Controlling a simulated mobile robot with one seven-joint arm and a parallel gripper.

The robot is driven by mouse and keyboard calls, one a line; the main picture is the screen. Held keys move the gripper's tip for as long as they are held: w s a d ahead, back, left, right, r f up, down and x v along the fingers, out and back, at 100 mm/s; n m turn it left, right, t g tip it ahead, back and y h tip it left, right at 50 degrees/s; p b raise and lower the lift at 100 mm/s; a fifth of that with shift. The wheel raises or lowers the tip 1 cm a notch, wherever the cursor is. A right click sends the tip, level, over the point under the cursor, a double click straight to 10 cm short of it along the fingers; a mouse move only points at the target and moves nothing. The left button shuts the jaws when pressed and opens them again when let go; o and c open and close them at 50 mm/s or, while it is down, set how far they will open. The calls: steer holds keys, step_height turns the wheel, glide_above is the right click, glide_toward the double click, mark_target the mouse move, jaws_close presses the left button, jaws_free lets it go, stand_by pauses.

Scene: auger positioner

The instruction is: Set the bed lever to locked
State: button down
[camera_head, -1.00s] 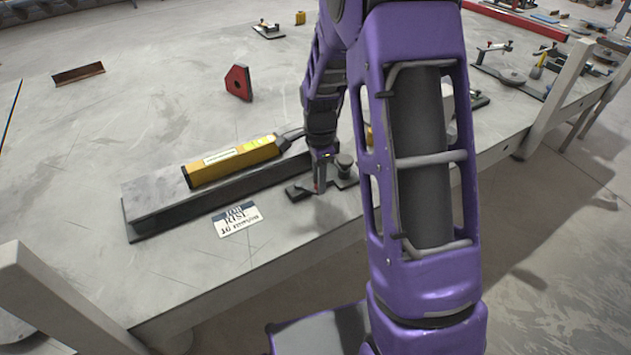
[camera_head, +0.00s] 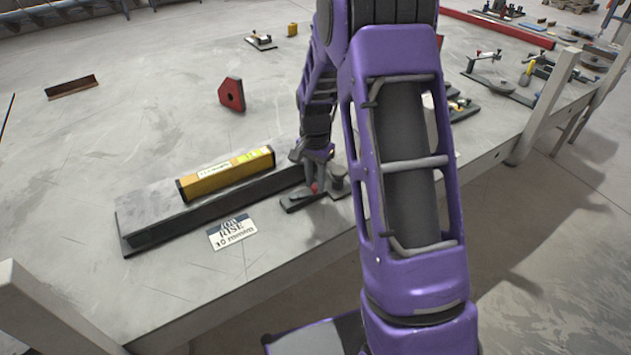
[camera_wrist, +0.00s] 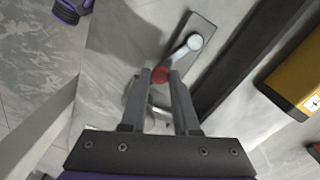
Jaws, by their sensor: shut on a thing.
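My gripper (camera_head: 316,184) is down at the end of the dark metal beam, over a small dark base plate. In the wrist view my gripper (camera_wrist: 160,76) has its two fingers closed around the red knob (camera_wrist: 160,75) of the bed lever. The lever's light metal arm (camera_wrist: 182,51) runs from the knob up and right to a round pale pivot (camera_wrist: 194,41) on a dark plate (camera_wrist: 207,28). In the head view the red knob (camera_head: 314,188) shows small between the fingertips. The lever's locked mark cannot be made out.
A yellow level (camera_head: 228,174) lies on the dark beam (camera_head: 150,212) beside the lever. A card reading "FOR RISE 10 mm" (camera_head: 232,232) lies in front. A dark round knob (camera_head: 338,178) stands close right of my gripper. A red block (camera_head: 231,95) sits farther back.

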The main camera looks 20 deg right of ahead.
mark_target(315, 185)
steer(key=shift+w, duration=0.1)
stand_by(0.3)
steer(key=c, duration=0.7)
jaws_free()
steer(key=shift+o, duration=0.2)
step_height(315, 185, up, 18)
steer(key=p, duration=0.2)
steer(key=shift+f, duration=0.25)
